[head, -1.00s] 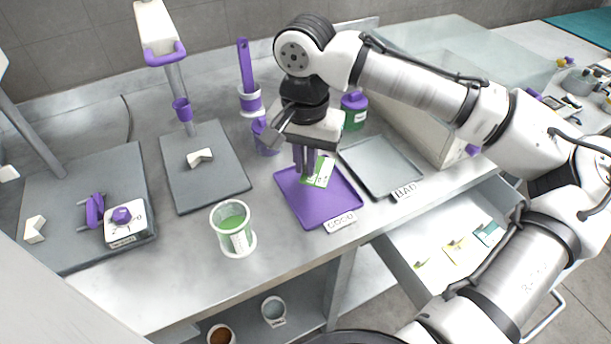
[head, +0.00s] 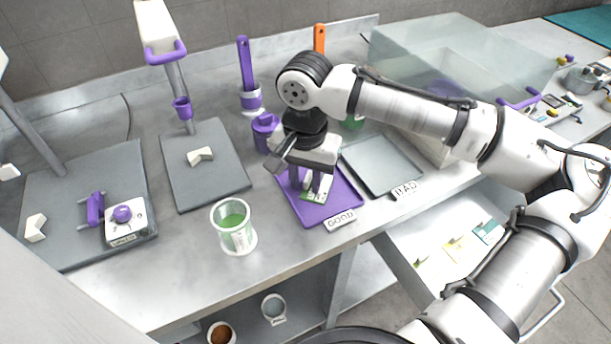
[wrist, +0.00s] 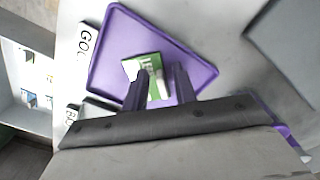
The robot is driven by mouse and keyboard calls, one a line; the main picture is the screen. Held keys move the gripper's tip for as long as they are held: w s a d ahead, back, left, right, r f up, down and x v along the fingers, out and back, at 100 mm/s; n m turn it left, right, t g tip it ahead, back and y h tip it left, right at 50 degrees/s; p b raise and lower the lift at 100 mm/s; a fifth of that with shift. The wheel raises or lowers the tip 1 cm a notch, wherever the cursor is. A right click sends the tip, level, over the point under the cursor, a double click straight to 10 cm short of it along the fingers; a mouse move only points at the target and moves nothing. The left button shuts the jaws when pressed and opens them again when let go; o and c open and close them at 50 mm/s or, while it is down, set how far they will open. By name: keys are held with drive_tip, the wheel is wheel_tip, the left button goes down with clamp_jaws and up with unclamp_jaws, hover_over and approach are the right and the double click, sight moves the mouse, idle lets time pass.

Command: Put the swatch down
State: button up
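The green and white swatch (head: 307,196) lies on the purple tray (head: 340,206), which has a GOOD label at its front edge. In the wrist view the swatch (wrist: 155,66) rests on the bare purple surface (wrist: 115,45). My gripper (head: 310,186) is low over the tray, pointing down. Its two dark fingers are spread apart on either side of the swatch, as the wrist view of the gripper (wrist: 160,76) also shows. The fingers and palm hide part of the swatch.
A grey tray (head: 384,172) labelled BAD stands to the right. A clear cup of green stuff (head: 233,228) stands to the left of the purple tray. Purple containers (head: 266,132) stand behind. An open drawer (head: 440,245) with several cards sits at front right.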

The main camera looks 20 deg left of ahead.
sight(305, 181)
wheel_tip(305, 181, up, 12)
drive_tip(key=b, duration=0.1)
drive_tip(key=shift+r, duration=0.2)
idle(0.4)
idle(0.5)
